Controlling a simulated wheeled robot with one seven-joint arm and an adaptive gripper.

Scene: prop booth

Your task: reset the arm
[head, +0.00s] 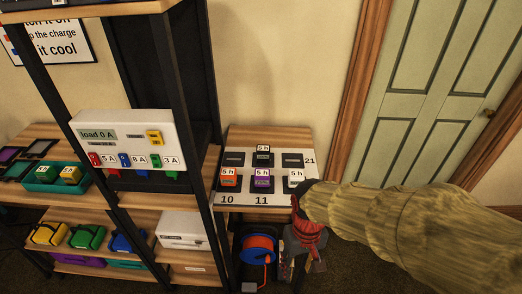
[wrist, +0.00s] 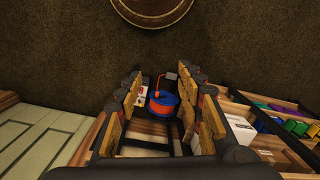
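My arm (head: 400,222) reaches in from the right of the head view, in a tan sleeve with a red and dark wrist. My gripper (head: 302,265) hangs low by the front right corner of the small table. In the wrist view my gripper (wrist: 168,118) has its two yellow-padded fingers wide apart, with nothing held between them. An orange and blue cable reel (wrist: 160,103) shows in the gap, beyond the fingers. In the head view the reel (head: 258,249) sits under the small table, left of my gripper.
The small table (head: 270,138) holds a white board (head: 225,199) with several blocks labelled 5 h. A dark-framed shelf (head: 187,165) at left carries a white load box (head: 125,137) and coloured cases. A green door (head: 440,80) stands behind at right. A round brown object (wrist: 152,8) shows at the wrist view's top.

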